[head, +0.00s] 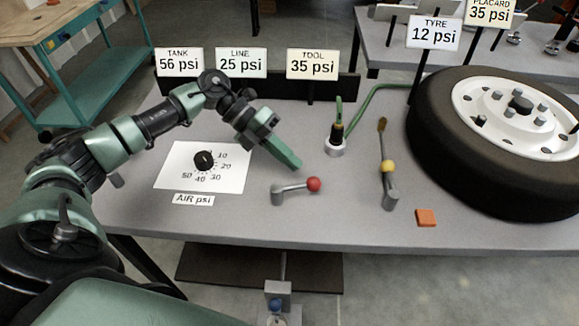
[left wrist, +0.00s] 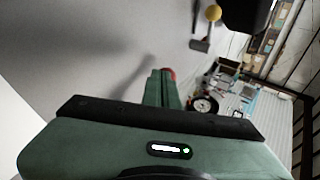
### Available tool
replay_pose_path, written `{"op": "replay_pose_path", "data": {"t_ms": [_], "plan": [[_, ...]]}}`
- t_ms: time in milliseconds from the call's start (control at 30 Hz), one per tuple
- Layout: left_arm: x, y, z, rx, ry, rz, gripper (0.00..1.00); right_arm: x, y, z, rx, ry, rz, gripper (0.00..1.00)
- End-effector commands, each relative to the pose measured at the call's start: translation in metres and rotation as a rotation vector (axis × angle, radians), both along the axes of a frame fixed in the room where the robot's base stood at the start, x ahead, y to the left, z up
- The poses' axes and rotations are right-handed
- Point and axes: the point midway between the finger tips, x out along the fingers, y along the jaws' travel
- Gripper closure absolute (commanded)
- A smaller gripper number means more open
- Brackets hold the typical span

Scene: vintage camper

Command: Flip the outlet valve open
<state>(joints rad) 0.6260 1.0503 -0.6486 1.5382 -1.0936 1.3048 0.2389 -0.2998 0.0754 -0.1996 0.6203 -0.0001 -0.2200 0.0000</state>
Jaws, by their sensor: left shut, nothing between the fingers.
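A lever valve with a red ball knob (head: 314,184) lies on the grey table; its grey handle runs left to a short post (head: 278,196). No label shows that it is the outlet valve. My left gripper (head: 292,163) is shut and empty, its green fingers pointing down just behind and left of the red knob, apparently apart from it. In the left wrist view the fingertips (left wrist: 162,73) partly hide the red knob (left wrist: 171,74). A second lever with a yellow ball (head: 388,166) stands further right. My right gripper is not in view.
A dial card (head: 225,181) lies left of the levers. A hose fitting (head: 335,146) with a green hose stands behind. The tyre (head: 440,130) fills the right. Signs read tank 56, line 25, tool 35, tyre 12 psi. An orange block (head: 426,218) lies near the front edge.

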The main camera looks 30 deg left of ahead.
Motion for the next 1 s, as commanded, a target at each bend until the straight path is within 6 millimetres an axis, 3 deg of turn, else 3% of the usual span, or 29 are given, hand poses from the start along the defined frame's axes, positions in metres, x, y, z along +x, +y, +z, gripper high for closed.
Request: {"op": "replay_pose_path", "data": {"t_ms": [100,300,867,1000], "plan": [[-0.002,0.019,0.011,0.003,0.0,0.002,1.0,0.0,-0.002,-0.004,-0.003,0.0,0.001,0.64],[-0.005,0.035,0.023,0.003,0.002,0.0,1.0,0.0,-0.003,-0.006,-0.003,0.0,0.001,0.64],[-0.006,0.038,0.025,0.003,0.003,-0.002,1.0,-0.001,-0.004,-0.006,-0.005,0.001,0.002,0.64],[-0.006,0.038,0.039,0.003,0.002,-0.001,1.0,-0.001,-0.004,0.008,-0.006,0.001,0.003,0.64]]}}
